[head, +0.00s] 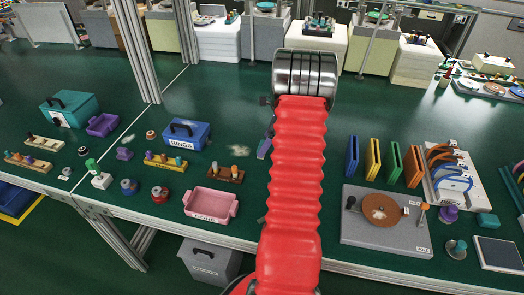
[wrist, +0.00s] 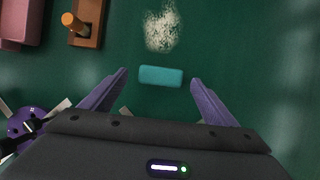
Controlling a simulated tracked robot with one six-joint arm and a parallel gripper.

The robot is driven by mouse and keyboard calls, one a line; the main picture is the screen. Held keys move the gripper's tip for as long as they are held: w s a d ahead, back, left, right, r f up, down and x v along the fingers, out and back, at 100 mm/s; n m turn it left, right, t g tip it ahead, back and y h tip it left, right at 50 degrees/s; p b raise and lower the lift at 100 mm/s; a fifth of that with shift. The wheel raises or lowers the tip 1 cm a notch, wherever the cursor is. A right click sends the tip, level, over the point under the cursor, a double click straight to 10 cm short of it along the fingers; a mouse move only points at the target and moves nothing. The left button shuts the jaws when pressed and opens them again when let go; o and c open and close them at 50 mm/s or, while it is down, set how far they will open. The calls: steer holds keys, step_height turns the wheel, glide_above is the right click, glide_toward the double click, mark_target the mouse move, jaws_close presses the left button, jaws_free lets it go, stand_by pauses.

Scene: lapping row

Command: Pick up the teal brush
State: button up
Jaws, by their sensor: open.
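A teal block, which looks like the teal brush (wrist: 160,76), lies on the green bench top in the wrist view. No bristles can be made out from above. My gripper (wrist: 159,80) is open, with its two purple fingers apart on the left and right of the brush and a gap on each side. The brush sits between the fingertips in the picture; the height of the fingers above it is hard to tell. In the head view my red arm hides the brush, and only one purple finger (head: 264,148) shows beside the arm.
A pale powder patch (wrist: 161,30) lies just beyond the brush. A brown holder (wrist: 86,22) with an orange peg and a pink tray (wrist: 18,24) are to the left.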

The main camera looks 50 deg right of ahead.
steer(key=shift+x, duration=1.85)
steer(key=shift+w, duration=0.1)
steer(key=shift+c, duration=0.4)
steer(key=c, duration=1.1)
